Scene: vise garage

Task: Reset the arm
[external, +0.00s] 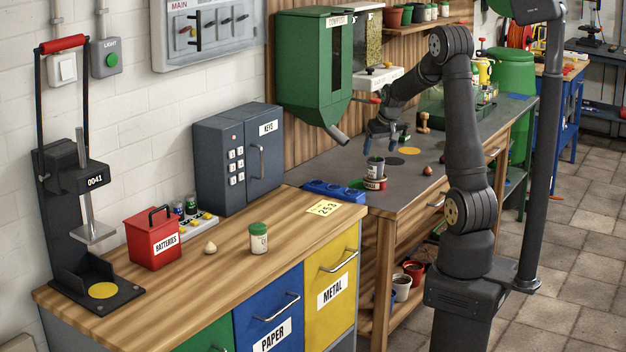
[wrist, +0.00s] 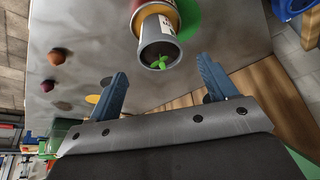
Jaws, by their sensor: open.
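My gripper (external: 385,140) hangs over the dark grey bench (external: 320,160), pointing down. In the wrist view its two blue fingers (wrist: 165,90) are spread apart with nothing between them.
A green hopper (external: 310,75) with a spout stands left of the gripper. A blue tray (external: 332,191) lies at the bench's near edge. A yellow disc (external: 410,151) and small round items lie to the right. A dark post (external: 545,150) stands right of my arm.

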